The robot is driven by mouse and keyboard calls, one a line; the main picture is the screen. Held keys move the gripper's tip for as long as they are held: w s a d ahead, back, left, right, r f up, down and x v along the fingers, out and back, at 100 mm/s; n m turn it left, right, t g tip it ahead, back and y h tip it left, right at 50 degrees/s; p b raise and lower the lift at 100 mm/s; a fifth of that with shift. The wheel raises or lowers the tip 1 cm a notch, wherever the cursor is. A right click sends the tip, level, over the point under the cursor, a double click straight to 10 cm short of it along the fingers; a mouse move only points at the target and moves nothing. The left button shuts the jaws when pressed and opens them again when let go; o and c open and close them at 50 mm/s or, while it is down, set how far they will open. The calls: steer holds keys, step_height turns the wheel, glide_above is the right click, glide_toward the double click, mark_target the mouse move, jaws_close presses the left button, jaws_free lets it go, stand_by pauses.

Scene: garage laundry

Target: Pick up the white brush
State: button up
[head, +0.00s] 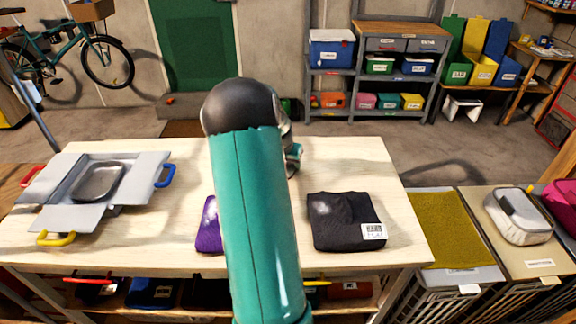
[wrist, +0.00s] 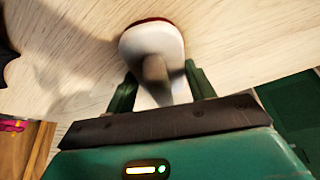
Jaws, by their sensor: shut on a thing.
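The white brush (wrist: 150,42) is in the wrist view, with a white rounded body, a dark red edge at its far end and a grey-brown middle part. My gripper (wrist: 158,82) has one green finger on each side of it and is shut on it. The pale wooden table top shows behind the brush; I cannot tell whether the brush touches it. In the head view my own arm hides the brush and the fingers.
The wooden table (head: 345,165) bears a grey tray (head: 55,190) with a dark dish (head: 98,181), a purple cloth (head: 207,228) and a black folded cloth (head: 345,215). Bins with a yellow-green towel (head: 445,228) stand at right. The table's back middle looks clear.

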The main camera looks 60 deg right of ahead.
steer(key=shift+r, duration=0.1)
steer(key=shift+r, duration=0.6)
steer(key=shift+s+a+r, duration=1.05)
steer(key=shift+a+r, duration=0.9)
steer(key=shift+a, duration=0.15)
steer(key=shift+s+a+r, duration=1.05)
steer(key=shift+a+r, duration=0.85)
steer(key=shift+a, duration=0.15)
steer(key=shift+s+a+r, duration=1.05)
steer(key=shift+a+r, duration=0.9)
steer(key=shift+a, duration=0.15)
steer(key=o, duration=0.5)
steer(key=shift+c, duration=1.4)
